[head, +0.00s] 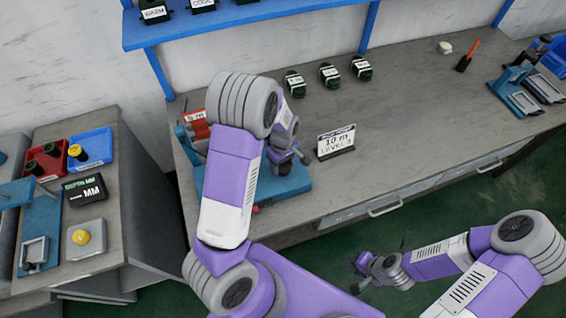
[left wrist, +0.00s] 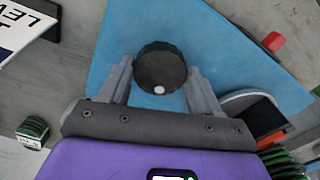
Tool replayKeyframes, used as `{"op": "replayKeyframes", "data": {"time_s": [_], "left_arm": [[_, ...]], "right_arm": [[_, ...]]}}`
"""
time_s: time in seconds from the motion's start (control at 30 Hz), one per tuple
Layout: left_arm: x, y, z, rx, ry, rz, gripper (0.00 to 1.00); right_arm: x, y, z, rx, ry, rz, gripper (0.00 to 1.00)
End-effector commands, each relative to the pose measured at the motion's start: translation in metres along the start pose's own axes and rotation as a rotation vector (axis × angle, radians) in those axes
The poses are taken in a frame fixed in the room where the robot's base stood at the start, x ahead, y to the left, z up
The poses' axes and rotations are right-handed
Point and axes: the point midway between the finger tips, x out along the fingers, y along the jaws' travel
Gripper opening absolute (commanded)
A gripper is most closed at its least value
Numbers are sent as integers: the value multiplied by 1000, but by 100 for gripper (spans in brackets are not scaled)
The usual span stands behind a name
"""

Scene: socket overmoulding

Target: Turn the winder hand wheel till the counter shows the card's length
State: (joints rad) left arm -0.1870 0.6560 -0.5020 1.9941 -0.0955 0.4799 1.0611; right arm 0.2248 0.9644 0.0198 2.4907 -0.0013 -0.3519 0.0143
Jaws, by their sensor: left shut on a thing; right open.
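The winder has a blue base (head: 285,184) on the bench, partly hidden behind my left arm. In the left wrist view, a round black knob (left wrist: 160,66) with a white dot stands over the blue plate (left wrist: 225,45). My left gripper (head: 298,158) is at the winder; its fingers (left wrist: 161,88) are shut on the black knob from both sides. A red unit with a white label (head: 195,116) ending in "m" sits at the winder's back left; its number is not clear. The white card (head: 336,142) reads "10 m" and "LEVEL 3". My right gripper (head: 362,274) is open, empty, off the bench front.
Several dark green labelled coils (head: 329,75) stand behind the card. A blue shelf (head: 225,22) is above. A side table (head: 110,215) on the left holds trays and a gauge. The bench right of the card is clear up to blue fixtures (head: 520,90).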

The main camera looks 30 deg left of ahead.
Motion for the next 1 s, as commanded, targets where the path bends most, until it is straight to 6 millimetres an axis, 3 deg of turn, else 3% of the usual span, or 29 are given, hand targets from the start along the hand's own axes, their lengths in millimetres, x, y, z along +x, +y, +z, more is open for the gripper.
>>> {"op": "replayKeyframes", "data": {"time_s": [0.27, 1.0], "left_arm": [[0, 0, 0, 169, 0, 1, 33], [0, 0, -1, 868, 2, 2, 33]], "right_arm": [[0, 0, 0, 0, 0, 0, 43], [5, 2, 0, 0, 0, 0, 43]]}}
